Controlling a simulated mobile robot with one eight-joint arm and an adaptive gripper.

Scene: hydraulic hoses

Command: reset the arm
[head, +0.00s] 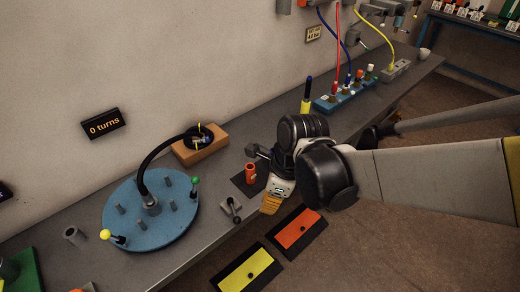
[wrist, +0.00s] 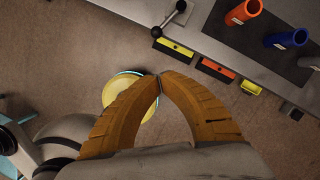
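My gripper (head: 271,204) hangs at the front edge of the grey bench (head: 190,247) in the head view, its orange fingers pointing down. In the wrist view my gripper (wrist: 158,77) has its two ribbed fingertips meeting, with nothing seen between them. My arm reaches in from the right, bent at a black joint. The fingers appear clear of the bench, over the floor in the wrist view.
An orange tube (head: 250,173) and a small lever (head: 231,208) stand close by on the bench. A blue turntable (head: 150,220) with a black hose is further left. Yellow (head: 247,270) and orange (head: 299,230) panels sit along the front. Open floor lies right.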

